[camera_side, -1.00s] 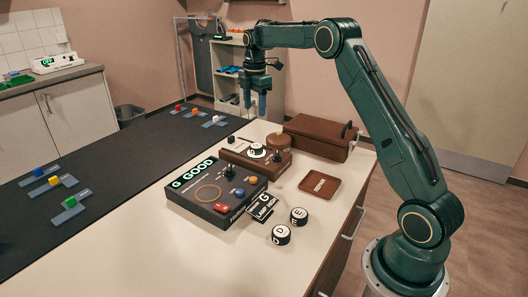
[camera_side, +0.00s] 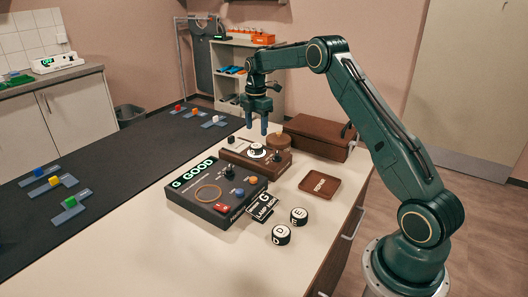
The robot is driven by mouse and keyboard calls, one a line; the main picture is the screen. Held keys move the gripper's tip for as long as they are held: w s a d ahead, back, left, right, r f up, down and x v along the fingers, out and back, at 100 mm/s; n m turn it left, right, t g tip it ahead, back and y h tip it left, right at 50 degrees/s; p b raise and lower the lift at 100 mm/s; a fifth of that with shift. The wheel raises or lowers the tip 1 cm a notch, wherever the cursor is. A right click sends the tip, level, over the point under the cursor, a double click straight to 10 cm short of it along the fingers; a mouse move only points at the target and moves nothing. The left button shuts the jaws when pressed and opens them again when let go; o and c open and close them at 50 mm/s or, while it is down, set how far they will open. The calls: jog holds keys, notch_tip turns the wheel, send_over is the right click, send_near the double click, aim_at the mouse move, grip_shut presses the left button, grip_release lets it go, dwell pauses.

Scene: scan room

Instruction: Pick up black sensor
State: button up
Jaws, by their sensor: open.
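I cannot tell for sure which dark piece is the black sensor. Two black cylinders with white lettered tops, D (camera_side: 281,235) and E (camera_side: 299,216), stand at the front of the table.
A black box (camera_side: 215,192) with a lit GOOD display stands in front of the brown device. Beside it are a black card (camera_side: 263,206) and a brown tray (camera_side: 320,184). A brown case (camera_side: 318,137) and a round brown piece (camera_side: 279,140) are behind. The pale tabletop (camera_side: 230,257) is clear in front.

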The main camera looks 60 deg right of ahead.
aim_at(256, 146)
jog(key=shift+f, duration=1.5)
jog(key=shift+w+f, duration=0.1)
jog(key=shift+f, duration=2.5)
jog(key=c, duration=0.8)
jog(key=shift+c, duration=0.2)
jog(key=shift+r, duration=0.15)
notch_tip(256, 146, up, 20)
